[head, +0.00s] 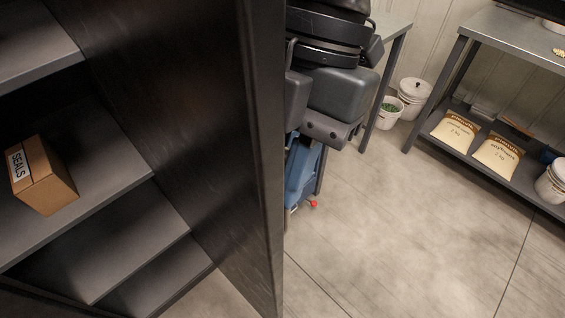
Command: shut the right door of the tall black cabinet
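The tall black cabinet (62,238) fills the left of the head view, with its shelves exposed. A tall dark panel (165,95), which looks like its right door, stands open. It juts forward past the shelf fronts, and its thick edge (264,170) runs from top to bottom near mid-picture. Bare floor shows between the lowest shelf and the panel's foot. No handle is visible on the side I see. I make out no gripper fingers in this view. The panel's far side is hidden.
A cardboard box marked SEALS (44,175) sits on a middle shelf. Behind the panel are dark rounded parts (340,92) and a blue part (301,172); I cannot tell what they belong to. A metal bench (500,30) holds sacks (452,128) below. The right floor is clear.

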